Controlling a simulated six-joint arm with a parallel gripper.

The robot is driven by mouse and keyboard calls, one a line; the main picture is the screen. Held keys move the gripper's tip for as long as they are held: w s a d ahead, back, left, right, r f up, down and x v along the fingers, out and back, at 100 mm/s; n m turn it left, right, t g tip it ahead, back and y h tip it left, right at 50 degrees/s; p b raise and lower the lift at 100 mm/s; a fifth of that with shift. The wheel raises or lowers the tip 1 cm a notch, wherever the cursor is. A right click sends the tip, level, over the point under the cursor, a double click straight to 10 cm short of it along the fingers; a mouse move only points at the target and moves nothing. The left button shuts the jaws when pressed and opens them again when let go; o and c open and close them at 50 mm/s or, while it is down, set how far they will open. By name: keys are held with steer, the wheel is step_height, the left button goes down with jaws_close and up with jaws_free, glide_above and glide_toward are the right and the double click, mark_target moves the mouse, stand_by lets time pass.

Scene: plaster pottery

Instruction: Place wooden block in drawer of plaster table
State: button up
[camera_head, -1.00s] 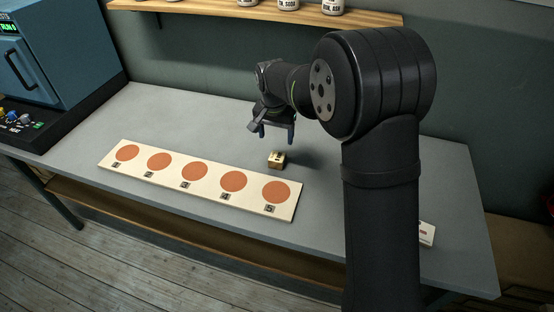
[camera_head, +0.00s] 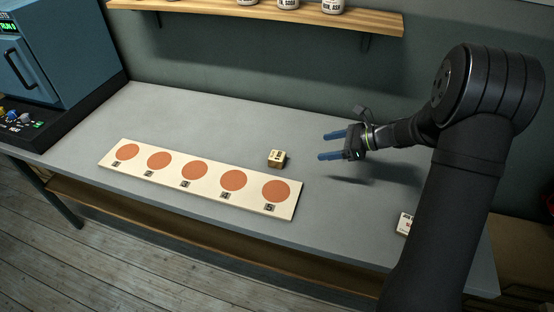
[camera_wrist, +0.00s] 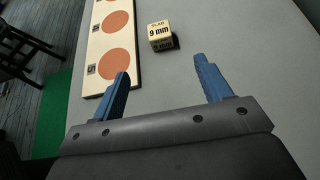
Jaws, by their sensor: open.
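The wooden block (camera_head: 277,158) is a small pale cube with dark markings. It stands on the grey table (camera_head: 200,110), just behind the right end of the numbered board. In the wrist view the block (camera_wrist: 161,35) reads "SLAB 9 mm" and lies ahead of the fingers, apart from them. My gripper (camera_head: 329,145) is open and empty, above the table to the right of the block, its blue fingers pointing left. In the wrist view my gripper (camera_wrist: 165,82) shows its two fingers wide apart. A wooden drawer-like part (camera_head: 150,218) runs under the table's front edge; whether it is open is unclear.
A pale board (camera_head: 213,183) with several orange discs lies on the table. A blue kiln-like machine (camera_head: 40,55) stands at the left. A wall shelf (camera_head: 220,12) holds jars. A small white labelled item (camera_head: 404,224) lies at the right. The table's back middle is clear.

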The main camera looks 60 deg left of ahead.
mark_target(277, 155)
steer(key=x, duration=1.7)
steer(key=shift+s+d+f, duration=0.1)
steer(key=shift+f, duration=0.05)
steer(key=c, duration=1.1)
steer(key=shift+c, duration=0.2)
steer(key=shift+r, duration=0.5)
steer(key=r, duration=0.2)
steer(key=w+r, duration=0.1)
steer(key=shift+d+r, duration=0.35)
steer(key=shift+r, duration=0.05)
steer(key=v, duration=1.2)
steer(key=shift+s+d+r, duration=0.2)
steer(key=shift+r, duration=0.15)
